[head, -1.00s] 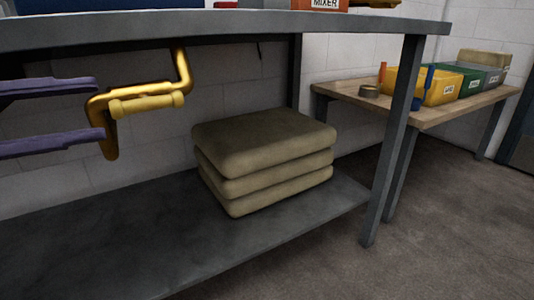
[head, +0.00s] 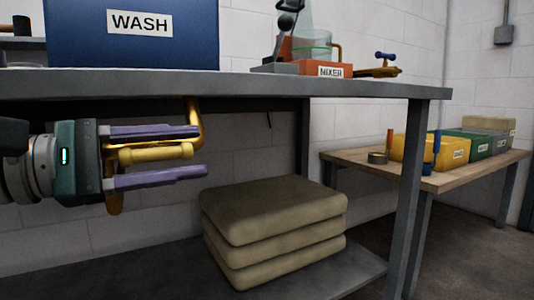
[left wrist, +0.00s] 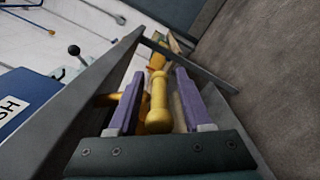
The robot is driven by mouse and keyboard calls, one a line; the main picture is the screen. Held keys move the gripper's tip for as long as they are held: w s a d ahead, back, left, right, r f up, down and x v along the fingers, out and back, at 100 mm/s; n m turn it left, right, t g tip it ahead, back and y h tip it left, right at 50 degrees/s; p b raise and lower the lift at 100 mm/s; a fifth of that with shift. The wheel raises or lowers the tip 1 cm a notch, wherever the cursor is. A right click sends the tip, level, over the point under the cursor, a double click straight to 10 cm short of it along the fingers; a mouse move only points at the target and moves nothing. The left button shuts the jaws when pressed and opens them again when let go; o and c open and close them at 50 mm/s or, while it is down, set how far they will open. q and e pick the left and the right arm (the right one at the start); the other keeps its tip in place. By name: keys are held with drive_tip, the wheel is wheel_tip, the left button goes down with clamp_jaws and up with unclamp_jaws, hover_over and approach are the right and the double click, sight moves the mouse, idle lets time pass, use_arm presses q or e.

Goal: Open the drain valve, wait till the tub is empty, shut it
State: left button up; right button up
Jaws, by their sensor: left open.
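The blue tub labelled WASH (head: 80,35) stands on the grey bench and is cut off by the top of the head view. Its inside and any water are hidden. A brass drain pipe (head: 195,125) hangs below the bench top and bends left to a yellow bar-shaped valve handle (head: 155,152). My left gripper (head: 201,151) is open, one purple finger above the handle and one below, with gaps visible. In the left wrist view the handle (left wrist: 157,105) lies between the open fingers (left wrist: 159,73). My right gripper is not in view.
The grey bench top (head: 350,85) is above my gripper, with an orange MIXER box (head: 312,69) on it. Stacked tan sacks (head: 275,215) lie on the lower shelf, below right. A wooden table (head: 480,172) with coloured bins stands at right.

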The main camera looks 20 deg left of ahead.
use_arm(q)
drive_tip(key=shift+c, duration=0.2)
clamp_jaws()
idle(0.3)
